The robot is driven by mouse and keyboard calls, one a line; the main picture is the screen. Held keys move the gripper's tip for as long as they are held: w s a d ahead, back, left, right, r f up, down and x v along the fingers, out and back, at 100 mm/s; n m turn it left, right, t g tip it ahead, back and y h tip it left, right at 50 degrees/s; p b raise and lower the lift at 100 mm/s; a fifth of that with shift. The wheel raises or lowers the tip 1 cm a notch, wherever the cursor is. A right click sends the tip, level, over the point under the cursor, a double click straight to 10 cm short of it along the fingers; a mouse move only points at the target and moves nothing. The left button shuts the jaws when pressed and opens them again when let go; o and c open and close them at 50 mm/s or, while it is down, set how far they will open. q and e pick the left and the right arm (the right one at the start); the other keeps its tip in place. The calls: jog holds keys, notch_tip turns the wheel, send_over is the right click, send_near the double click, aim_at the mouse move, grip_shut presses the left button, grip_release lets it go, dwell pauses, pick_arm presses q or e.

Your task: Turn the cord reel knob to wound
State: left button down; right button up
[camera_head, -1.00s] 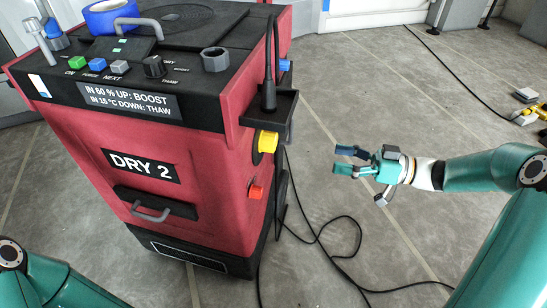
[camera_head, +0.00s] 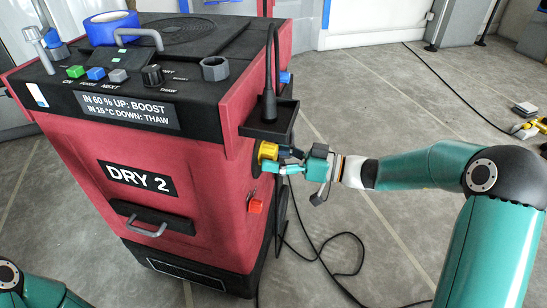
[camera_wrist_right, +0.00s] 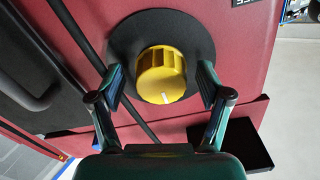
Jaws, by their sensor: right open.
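The yellow cord reel knob (camera_head: 267,151) is on the right side of the red dryer (camera_head: 200,215) marked DRY 2. In the right wrist view the knob (camera_wrist_right: 161,75) sits on a round black plate (camera_wrist_right: 127,38), with a white mark on its rim at lower right. My right gripper (camera_head: 277,162) is at the knob. In the wrist view its two fingers (camera_wrist_right: 161,88) stand open on either side of the knob, with gaps showing. My left arm shows only at the bottom left corner; its gripper is out of view.
A black tray (camera_head: 271,130) with an upright black handset juts out just above the knob. A black cable (camera_head: 345,270) lies on the floor to the right.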

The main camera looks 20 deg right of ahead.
jog(key=shift+w+a, duration=0.2)
jog(key=shift+a, duration=0.15)
jog(key=c, duration=1.1)
jog(key=shift+d, duration=0.15)
jog(key=shift+c, duration=0.3)
